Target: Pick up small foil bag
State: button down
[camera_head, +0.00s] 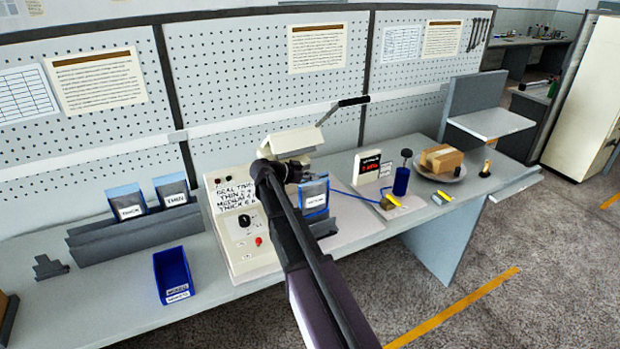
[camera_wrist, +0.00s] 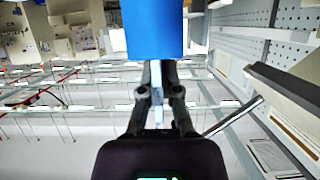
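A small foil bag (camera_head: 314,196), grey with blue edges and a white label, is upright at the tip of my arm in the head view. In the wrist view a plain blue face (camera_wrist: 155,30), which looks like part of this bag, fills the top middle just beyond the fingertips. My gripper (camera_head: 294,172) is at the bag's upper left side. In the wrist view my gripper (camera_wrist: 156,75) has its fingers close together on a thin pale strip leading to the blue face. The bag's lower part is close to a grey stand (camera_head: 324,226); whether they touch is unclear.
A control box (camera_head: 243,226) with knobs stands left of my arm. A grey rack (camera_head: 130,238) holds two labelled bags, with an empty-looking blue bin (camera_head: 171,275) in front. To the right are a display (camera_head: 367,167), a blue cylinder (camera_head: 401,181) and a brown box (camera_head: 441,158) on a round plate.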

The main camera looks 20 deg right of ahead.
jog(key=shift+r+p, duration=0.95)
jog(key=shift+r, duration=0.35)
